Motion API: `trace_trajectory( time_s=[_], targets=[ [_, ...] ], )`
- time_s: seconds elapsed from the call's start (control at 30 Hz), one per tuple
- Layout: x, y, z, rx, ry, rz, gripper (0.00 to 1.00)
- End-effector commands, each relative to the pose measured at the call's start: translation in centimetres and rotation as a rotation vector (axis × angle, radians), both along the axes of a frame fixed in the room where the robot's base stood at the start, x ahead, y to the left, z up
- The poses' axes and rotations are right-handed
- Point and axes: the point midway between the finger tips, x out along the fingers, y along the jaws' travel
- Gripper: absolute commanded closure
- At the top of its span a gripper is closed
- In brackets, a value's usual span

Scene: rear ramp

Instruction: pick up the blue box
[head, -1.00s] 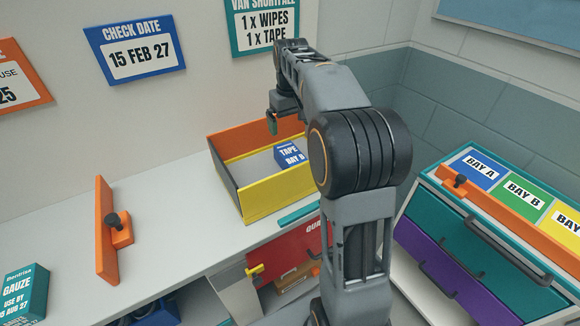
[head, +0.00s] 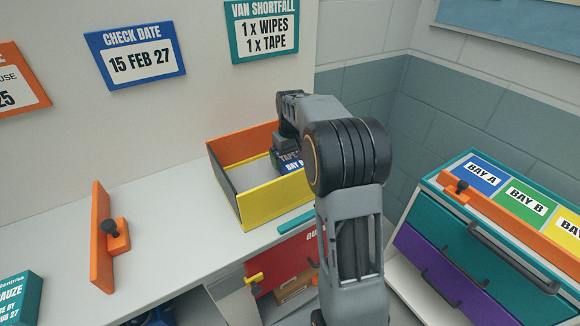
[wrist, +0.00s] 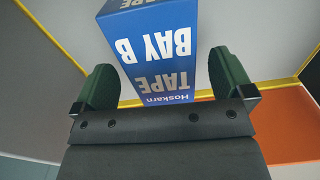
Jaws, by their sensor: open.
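The blue box (head: 292,165), marked TAPE BAY B, sits inside an open bin with yellow (head: 275,199), orange and dark grey walls on the counter. My arm hides part of it in the head view. In the wrist view the blue box (wrist: 165,55) stands between the two green fingers of my gripper (wrist: 160,85). The gripper is open, with a visible gap to the box at the left finger and a smaller one at the right.
An orange panel with a black knob (head: 105,235) stands on the counter left of the bin. A teal gauze box (head: 18,298) is at the lower left. A teal drawer unit (head: 480,255) with bay labels stands at right. The counter between panel and bin is clear.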

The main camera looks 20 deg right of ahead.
Motion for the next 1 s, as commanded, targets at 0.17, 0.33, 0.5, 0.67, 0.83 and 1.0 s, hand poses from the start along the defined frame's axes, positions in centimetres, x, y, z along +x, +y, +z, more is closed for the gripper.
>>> trace_trajectory(
  time_s=[0.17,0.33,0.5,0.67,0.83,1.0],
  targets=[
    [0.0,0.1,-2.2,0.001,0.002,0.0,0.01],
    [0.0,0.1,-3.0,0.0,-0.001,0.0,0.01],
    [0.0,0.1,-3.0,0.0,-0.001,0.0,0.01],
    [0.0,0.1,-3.0,0.0,-0.001,0.0,0.14],
    [0.0,0.1,-3.0,0.0,-0.001,0.0,0.3],
    [0.0,0.1,-3.0,0.0,-0.001,0.0,0.46]
  ],
)
